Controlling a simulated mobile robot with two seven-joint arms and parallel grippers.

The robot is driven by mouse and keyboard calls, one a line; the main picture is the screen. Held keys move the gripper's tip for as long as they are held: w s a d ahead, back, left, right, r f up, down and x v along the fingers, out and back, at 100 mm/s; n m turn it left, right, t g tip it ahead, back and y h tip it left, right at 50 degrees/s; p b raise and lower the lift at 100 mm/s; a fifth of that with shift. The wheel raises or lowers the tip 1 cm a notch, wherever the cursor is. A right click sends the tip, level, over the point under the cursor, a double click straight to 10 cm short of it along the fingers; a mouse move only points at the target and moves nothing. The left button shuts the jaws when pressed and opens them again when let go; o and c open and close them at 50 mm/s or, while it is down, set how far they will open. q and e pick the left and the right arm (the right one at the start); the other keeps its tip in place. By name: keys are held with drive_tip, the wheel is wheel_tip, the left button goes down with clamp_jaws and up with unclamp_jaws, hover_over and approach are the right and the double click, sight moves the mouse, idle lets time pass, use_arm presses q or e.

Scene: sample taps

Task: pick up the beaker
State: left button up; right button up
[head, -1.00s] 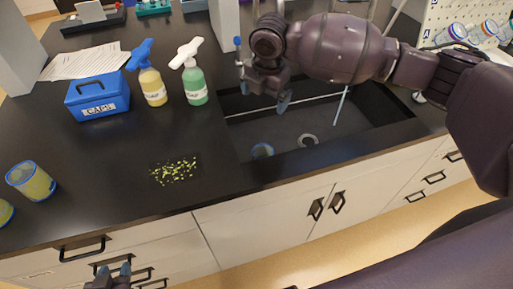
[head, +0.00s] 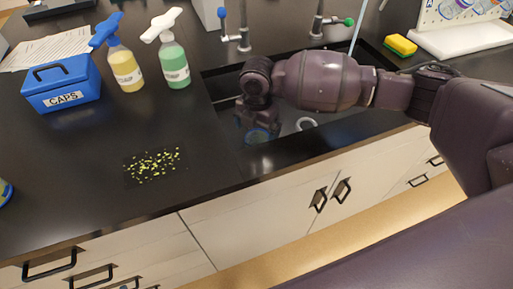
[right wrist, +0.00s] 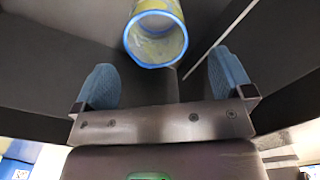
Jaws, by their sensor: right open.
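The beaker, clear with a blue rim and a yellowish tint, is in the black sink (head: 345,127); its rim (head: 258,137) shows just below my right gripper (head: 257,124) in the head view, which partly hides it. In the right wrist view the beaker (right wrist: 157,34) is at the top centre, its open mouth towards the camera. My right gripper (right wrist: 164,82) is open, its two blue fingertips wide apart. The beaker lies beyond the tips, roughly between them, with nothing gripped. My left gripper is not in view.
Sink walls and the counter's front edge surround the right gripper. Taps (head: 240,38) stand behind the sink. Two spray bottles (head: 174,64), a blue CAPS box (head: 62,84) and a patch of yellow bits (head: 154,166) are on the counter. A yellow sponge (head: 400,45) lies right.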

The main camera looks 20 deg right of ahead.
sight(257, 140)
drive_tip(key=shift+w+f+b, duration=0.15)
drive_tip(key=shift+f+b, duration=0.2)
drive_tip(key=shift+f, duration=1.2)
drive_tip(key=shift+w+f+b, duration=0.1)
drive_tip(key=shift+f+b, duration=0.2)
drive_tip(key=shift+f, duration=1.2)
drive_tip(key=shift+r, duration=0.1)
drive_tip(key=c, duration=1)
